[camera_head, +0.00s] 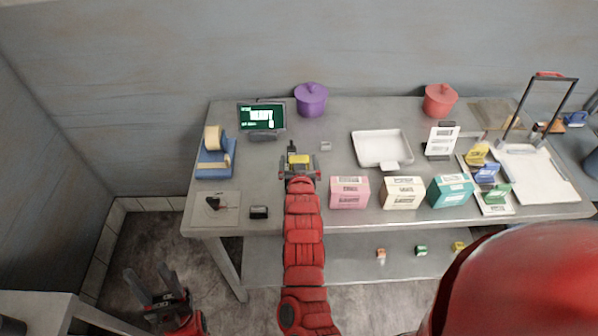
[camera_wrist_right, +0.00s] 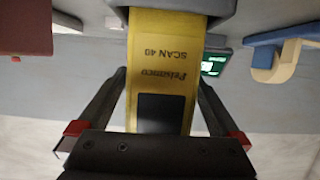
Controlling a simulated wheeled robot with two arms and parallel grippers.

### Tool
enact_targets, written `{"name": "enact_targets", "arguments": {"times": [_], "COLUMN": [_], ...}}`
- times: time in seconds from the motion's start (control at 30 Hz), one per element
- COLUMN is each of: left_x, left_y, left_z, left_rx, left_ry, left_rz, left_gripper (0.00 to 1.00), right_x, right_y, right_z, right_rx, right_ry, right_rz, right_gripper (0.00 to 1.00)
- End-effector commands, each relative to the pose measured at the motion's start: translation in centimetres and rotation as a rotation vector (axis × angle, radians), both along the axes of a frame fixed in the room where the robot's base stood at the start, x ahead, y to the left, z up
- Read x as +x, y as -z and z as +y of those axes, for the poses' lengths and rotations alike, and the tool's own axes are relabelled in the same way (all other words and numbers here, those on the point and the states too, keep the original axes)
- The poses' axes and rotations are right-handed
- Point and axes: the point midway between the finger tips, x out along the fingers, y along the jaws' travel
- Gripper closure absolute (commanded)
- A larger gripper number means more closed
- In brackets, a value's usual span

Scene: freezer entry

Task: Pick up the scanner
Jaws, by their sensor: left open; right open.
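The yellow scanner (camera_head: 299,158) is on the metal table, near its left-middle part. In the right wrist view the scanner (camera_wrist_right: 162,62) shows a yellow face with printed "SCAN 40" and a dark panel. My right gripper (camera_head: 299,170) reaches it from the front edge side. The right gripper (camera_wrist_right: 160,78) is open, with one finger on each side of the scanner and visible gaps between. Its hidden side and support cannot be seen. My left gripper (camera_head: 153,281) is open and empty, low over the floor left of the table.
Left of the scanner are a monitor (camera_head: 262,117) and a blue tape dispenser (camera_head: 214,160). Right of it are a white tray (camera_head: 382,147) and pink (camera_head: 349,192), cream (camera_head: 402,193) and teal (camera_head: 450,190) boxes. A small black item (camera_head: 259,212) lies near the front edge.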

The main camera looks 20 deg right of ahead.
Motion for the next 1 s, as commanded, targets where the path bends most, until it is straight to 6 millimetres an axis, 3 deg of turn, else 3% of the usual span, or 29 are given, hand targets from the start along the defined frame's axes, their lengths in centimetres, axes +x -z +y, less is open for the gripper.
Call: {"name": "enact_targets", "arguments": {"times": [0.23,0.77,1.0], "left_x": [0.0,0.0,0.0], "left_y": [0.01,0.01,0.04], "left_z": [0.0,0.0,0.0], "left_rx": [0.0,0.0,0.0], "left_ry": [0.0,0.0,0.0], "left_rz": [0.0,0.0,0.0], "left_gripper": [0.5,0.5,0.5], "right_x": [0.06,0.03,0.04], "right_y": [0.12,0.16,0.11], "right_z": [0.0,0.04,0.04], "right_rx": [0.0,0.001,0.001], "right_ry": [0.0,-0.001,-0.001], "right_rz": [0.001,0.002,0.002], "right_gripper": [0.02,0.97,0.98]}}
